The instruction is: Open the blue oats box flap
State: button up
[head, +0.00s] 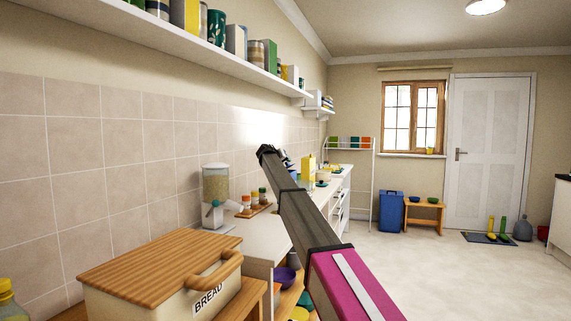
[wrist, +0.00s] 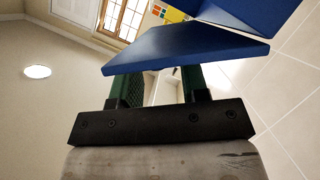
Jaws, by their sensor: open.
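The blue oats box (wrist: 245,12) shows at the top right of the wrist view, cut off by the frame edge. A flat blue panel (wrist: 185,48), which looks like its flap, stands out at an angle from it, across the front of my gripper (wrist: 158,80). My gripper is open, its green fingers apart with nothing seen clamped between them. The panel's lower edge hides the fingertips, and I cannot tell whether they touch it. In the head view my arm reaches over the counter, and I cannot make out the oats box there.
A bread box (head: 165,275) stands in the near foreground, with a grain dispenser (head: 216,190) and spice jars (head: 255,197) further along the counter. A yellow box (head: 308,167) is beyond my arm's end. A shelf (head: 210,60) with packages runs above. The floor (head: 440,270) at right is mostly clear.

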jog(key=shift+w+d+f, duration=0.2)
jog(key=shift+w+d, duration=0.15)
jog(key=shift+w, duration=0.2)
grip_shut()
jog(key=shift+a, duration=0.1)
jog(key=a+n, duration=0.1)
jog(key=n+h, duration=0.1)
jog(key=shift+w+a+r+n+h, duration=0.15)
jog(key=shift+w+a+n+h, duration=0.15)
jog(key=shift+w+a+n, duration=0.1)
jog(key=shift+w+a+f+n+t+h, duration=0.25)
jog(key=shift+a+f+n+t+h, duration=0.45)
jog(key=shift+n, duration=1.25)
jog(key=shift+w+a+f+n+t+h, duration=0.4)
jog(key=shift+a+n, duration=0.5)
jog(key=shift+n, duration=1.1)
jog(key=shift+w+a+f+n+t+h, duration=0.15)
jog(key=shift+a+f+n+t+h, duration=0.55)
jog(key=shift+n, duration=1.25)
jog(key=shift+a+r, duration=0.1)
jog(key=shift+r, duration=0.15)
